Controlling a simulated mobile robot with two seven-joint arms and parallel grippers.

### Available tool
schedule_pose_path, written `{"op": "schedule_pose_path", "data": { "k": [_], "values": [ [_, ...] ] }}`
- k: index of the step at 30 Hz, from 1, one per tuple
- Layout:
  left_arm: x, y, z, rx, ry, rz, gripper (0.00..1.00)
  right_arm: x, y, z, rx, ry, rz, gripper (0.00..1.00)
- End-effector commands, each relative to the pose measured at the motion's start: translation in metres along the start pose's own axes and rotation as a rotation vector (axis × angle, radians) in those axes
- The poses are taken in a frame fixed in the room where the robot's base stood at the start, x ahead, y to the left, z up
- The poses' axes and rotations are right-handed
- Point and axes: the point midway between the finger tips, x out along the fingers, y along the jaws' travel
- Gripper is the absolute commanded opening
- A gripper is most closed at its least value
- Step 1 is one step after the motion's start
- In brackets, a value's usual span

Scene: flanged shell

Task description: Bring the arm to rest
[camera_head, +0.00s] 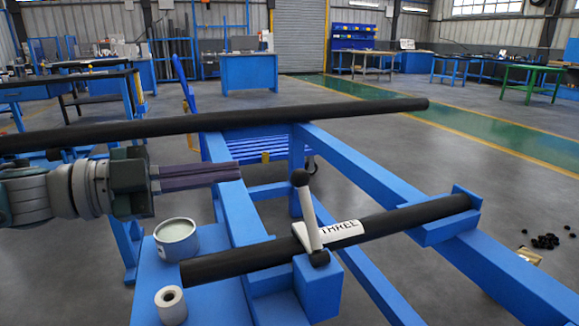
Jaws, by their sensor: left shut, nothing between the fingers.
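My left arm comes in from the left, and its gripper (239,172) points to the right with its long dark purple-grey fingers together and nothing between them. The fingers are level and lie, in the picture, below the long black bar (330,112) and above the nearer black bar (400,217). Their tips overlap the left rail of the blue frame (375,170); I cannot tell the gap in depth. My right gripper is not in view.
A white lever (307,218) with a black knob rises at the nearer bar, beside a white lettered label (340,232). A round grey container (177,240) and a white ring-shaped part (171,303) stand on a blue plate at lower left. Black pieces (545,241) lie on the floor at right.

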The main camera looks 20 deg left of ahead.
Motion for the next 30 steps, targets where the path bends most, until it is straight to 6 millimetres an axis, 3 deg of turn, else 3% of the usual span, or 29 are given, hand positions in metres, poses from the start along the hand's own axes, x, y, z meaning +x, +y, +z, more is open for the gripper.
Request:
{"op": "schedule_pose_path", "data": {
  "k": [4, 7, 11, 14, 19, 23, 30],
  "values": [
    [0.002, -0.004, -0.004, -0.004, -0.006, -0.013, 0.0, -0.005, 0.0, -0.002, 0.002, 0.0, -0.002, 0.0],
    [0.011, -0.017, -0.018, -0.024, -0.039, -0.075, 0.0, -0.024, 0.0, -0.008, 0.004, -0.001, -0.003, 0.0],
    [0.022, -0.047, -0.047, -0.104, -0.158, -0.236, 0.0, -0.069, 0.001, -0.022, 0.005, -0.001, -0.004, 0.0],
    [0.018, -0.066, -0.067, -0.222, -0.312, -0.362, 0.0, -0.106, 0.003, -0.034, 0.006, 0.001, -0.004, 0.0],
    [-0.018, -0.069, -0.097, -0.485, -0.632, -0.475, 0.0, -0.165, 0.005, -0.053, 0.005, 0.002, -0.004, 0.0],
    [-0.06, -0.049, -0.134, -0.706, -0.89, -0.452, 0.0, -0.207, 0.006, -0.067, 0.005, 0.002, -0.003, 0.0],
    [-0.136, -0.004, -0.23, -1.031, -1.257, -0.246, 0.0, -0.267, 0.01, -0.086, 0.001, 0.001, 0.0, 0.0]
  ]
}}
